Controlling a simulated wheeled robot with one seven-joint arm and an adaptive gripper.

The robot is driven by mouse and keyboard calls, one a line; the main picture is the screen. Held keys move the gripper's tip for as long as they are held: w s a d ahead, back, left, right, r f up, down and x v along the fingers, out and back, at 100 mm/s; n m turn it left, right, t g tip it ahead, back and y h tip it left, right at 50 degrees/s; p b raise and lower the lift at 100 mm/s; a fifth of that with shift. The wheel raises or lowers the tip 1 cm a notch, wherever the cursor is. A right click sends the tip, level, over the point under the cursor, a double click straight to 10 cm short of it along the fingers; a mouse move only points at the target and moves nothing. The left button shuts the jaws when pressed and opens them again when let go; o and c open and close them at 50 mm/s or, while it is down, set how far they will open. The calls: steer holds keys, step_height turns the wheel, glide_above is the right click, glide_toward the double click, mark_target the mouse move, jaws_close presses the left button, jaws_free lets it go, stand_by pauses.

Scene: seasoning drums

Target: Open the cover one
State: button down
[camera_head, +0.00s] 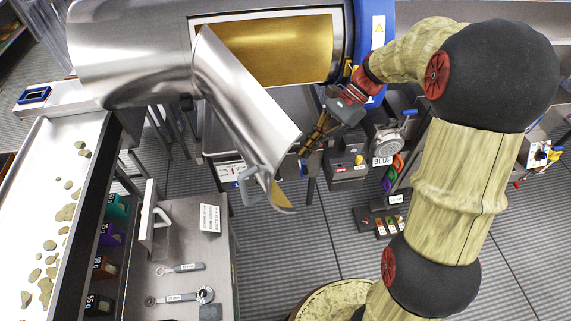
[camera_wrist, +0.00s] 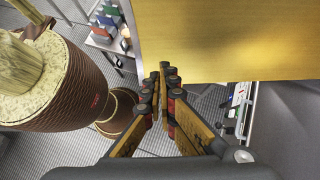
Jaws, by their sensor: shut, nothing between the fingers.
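The seasoning drum (camera_head: 130,50) is a large steel cylinder lying across the top of the head view. A rectangular opening in its side shows a golden inside (camera_head: 285,50). The curved steel cover (camera_head: 245,100) hangs down and outward from the opening, with a handle (camera_head: 246,186) near its lower end. My gripper (camera_head: 305,152) is just right of the cover's lower part and is empty. In the wrist view its fingertips (camera_wrist: 166,75) are close together, beside a broad golden surface (camera_wrist: 230,40). I cannot tell whether they touch it.
A conveyor (camera_head: 65,200) with pale food pieces runs along the left. A steel cart (camera_head: 190,255) holding wrenches stands below the cover. A control box (camera_head: 348,165) and a valve (camera_head: 388,143) sit right of my gripper. Grey floor (camera_head: 290,250) is clear in the lower middle.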

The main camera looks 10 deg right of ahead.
steer(key=x, duration=0.4)
steer(key=a+r+x, duration=0.1)
steer(key=x, duration=0.2)
steer(key=p+x, duration=0.1)
steer(key=x, duration=0.3)
steer(key=shift+s+a+r, duration=0.1)
steer(key=shift+s+a, duration=0.35)
steer(key=shift+a, duration=0.35)
steer(key=shift+s, duration=0.1)
steer(key=s+a+m+t+b, duration=0.1)
steer(key=s+a+m+t, duration=0.2)
steer(key=a, duration=1.3)
steer(key=shift+s+a+m, duration=0.2)
steer(key=shift+s+m, duration=0.2)
steer(key=shift+s, duration=0.45)
